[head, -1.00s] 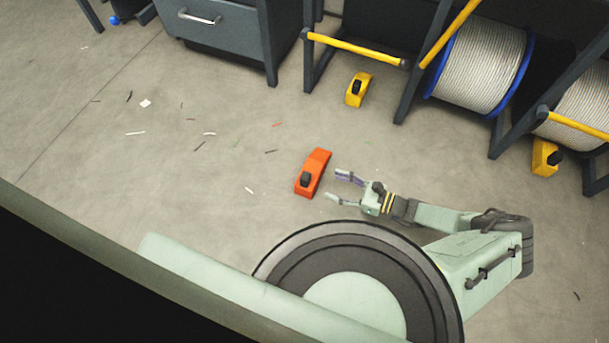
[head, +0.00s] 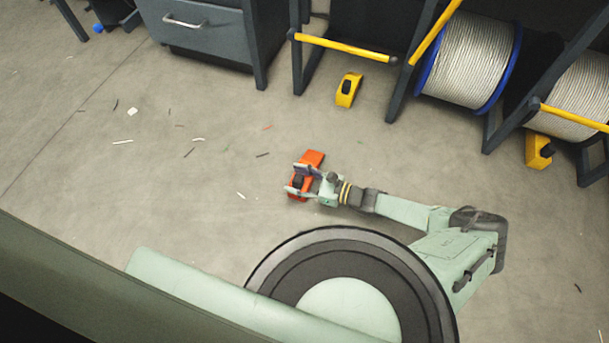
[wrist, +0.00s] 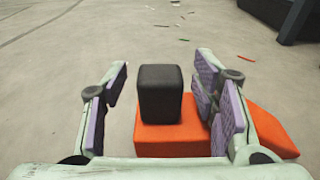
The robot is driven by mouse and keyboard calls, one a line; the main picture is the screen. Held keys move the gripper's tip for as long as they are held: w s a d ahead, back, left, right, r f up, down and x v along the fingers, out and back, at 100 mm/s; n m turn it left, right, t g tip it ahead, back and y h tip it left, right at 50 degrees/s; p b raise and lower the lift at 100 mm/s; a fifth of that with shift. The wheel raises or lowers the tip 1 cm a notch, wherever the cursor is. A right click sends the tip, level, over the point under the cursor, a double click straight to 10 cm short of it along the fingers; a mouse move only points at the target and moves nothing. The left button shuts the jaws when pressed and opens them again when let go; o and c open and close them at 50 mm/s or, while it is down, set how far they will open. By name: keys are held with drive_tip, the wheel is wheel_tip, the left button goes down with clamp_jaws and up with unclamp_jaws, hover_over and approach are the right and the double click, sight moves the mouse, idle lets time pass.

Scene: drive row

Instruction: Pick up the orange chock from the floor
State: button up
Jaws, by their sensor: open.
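The orange chock (head: 313,158) lies on the floor, with a black block-shaped grip (wrist: 160,92) standing up from its top. My gripper (head: 297,182) is over the chock, partly hiding it in the head view. In the wrist view my gripper (wrist: 162,98) is open, with one purple-padded finger on each side of the black grip. The right finger is close to the grip; a wider gap shows on the left. The orange body (wrist: 170,140) lies below and extends to the right behind the right finger. I cannot tell whether any finger touches it.
Yellow chocks (head: 348,90) and (head: 539,151) stand by the rack with cable drums (head: 468,62). A grey drawer cabinet (head: 200,32) stands at the back left. Small scraps (head: 132,111) litter the floor. The floor left of the chock is otherwise clear.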

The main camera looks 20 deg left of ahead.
drive_tip(key=shift+c, duration=0.3)
clamp_jaws()
idle(0.4)
idle(0.4)
